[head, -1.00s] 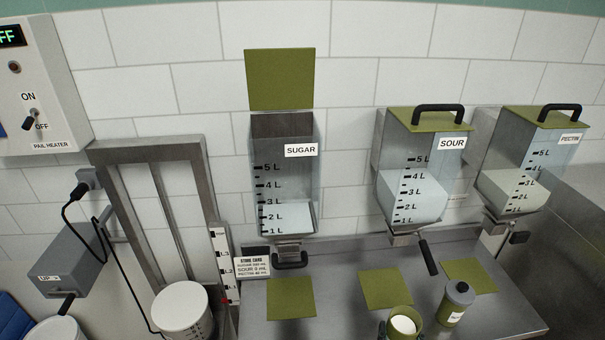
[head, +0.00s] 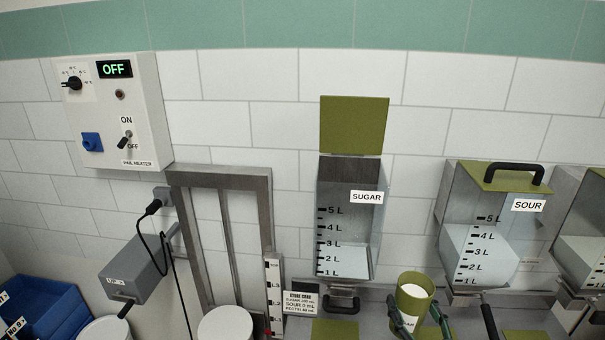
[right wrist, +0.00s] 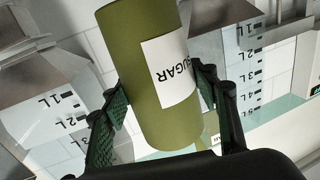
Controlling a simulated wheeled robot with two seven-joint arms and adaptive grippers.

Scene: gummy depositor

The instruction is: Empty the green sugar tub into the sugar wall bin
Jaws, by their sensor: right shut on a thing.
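The green sugar tub (head: 414,292) is held upright by my right gripper (head: 420,322) at the lower right of the head view. White sugar shows in its open top. In the right wrist view the tub (right wrist: 140,60), with its SUGAR label, sits between both fingers of the right gripper (right wrist: 165,95), which is shut on it. The sugar wall bin (head: 345,230) hangs on the wall, left of and above the tub. Its green lid (head: 353,126) stands open, and its contents reach a little below the 3 L mark. My left gripper is not in view.
The sour bin (head: 490,235) hangs to the right with its lid shut, and another bin (head: 590,240) is at the right edge. A steel counter with green mats (head: 335,330) lies below. The pail heater box (head: 118,110) reads OFF. White pails (head: 220,325) stand lower left.

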